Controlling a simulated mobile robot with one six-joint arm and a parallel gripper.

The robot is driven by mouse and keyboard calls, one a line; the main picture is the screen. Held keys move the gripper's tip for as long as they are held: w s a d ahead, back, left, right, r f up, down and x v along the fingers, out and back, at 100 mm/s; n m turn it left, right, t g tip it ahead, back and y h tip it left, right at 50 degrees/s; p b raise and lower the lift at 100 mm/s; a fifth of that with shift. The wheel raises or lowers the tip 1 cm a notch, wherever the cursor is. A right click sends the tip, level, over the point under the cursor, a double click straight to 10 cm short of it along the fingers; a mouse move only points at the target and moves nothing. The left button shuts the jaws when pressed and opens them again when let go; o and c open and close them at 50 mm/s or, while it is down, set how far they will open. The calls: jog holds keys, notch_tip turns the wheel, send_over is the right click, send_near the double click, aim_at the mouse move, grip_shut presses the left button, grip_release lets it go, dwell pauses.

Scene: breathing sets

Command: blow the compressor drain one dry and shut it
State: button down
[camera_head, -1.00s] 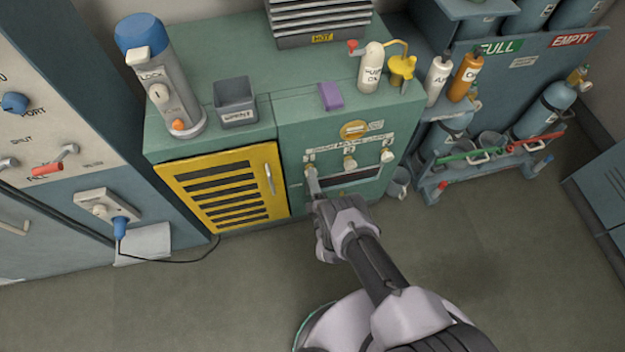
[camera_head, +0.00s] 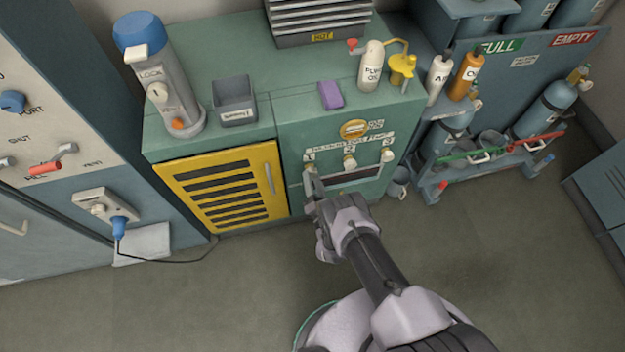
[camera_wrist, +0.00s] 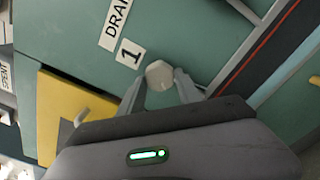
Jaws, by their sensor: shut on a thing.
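The compressor drains sit in a row on the front of the green cabinet, numbered 1, 2 and 3. Drain one's pale knob (camera_wrist: 159,75) is beside the "1" label in the wrist view. My gripper (camera_wrist: 160,88) is shut on that knob, with a finger on each side. In the head view my gripper (camera_head: 311,175) reaches the leftmost drain, and its fingers hide most of it. Drain two's knob (camera_head: 350,162) and drain three's knob (camera_head: 387,155) are free to the right. I cannot tell how far drain one is turned, or whether anything flows.
The yellow louvred door (camera_head: 222,188) with its handle is left of the drains. A purple block (camera_head: 331,95), an oil bottle (camera_head: 371,68) and a grey bin (camera_head: 235,100) stand on the cabinet. A small bucket (camera_head: 399,182) is at right. The floor in front is open.

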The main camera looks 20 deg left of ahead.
jog(key=shift+w+a+r+n, duration=0.1)
jog(key=shift+w+r+n, duration=0.05)
jog(key=shift+n, duration=0.15)
jog(key=c, duration=0.8)
grip_release()
jog(key=shift+c, duration=0.2)
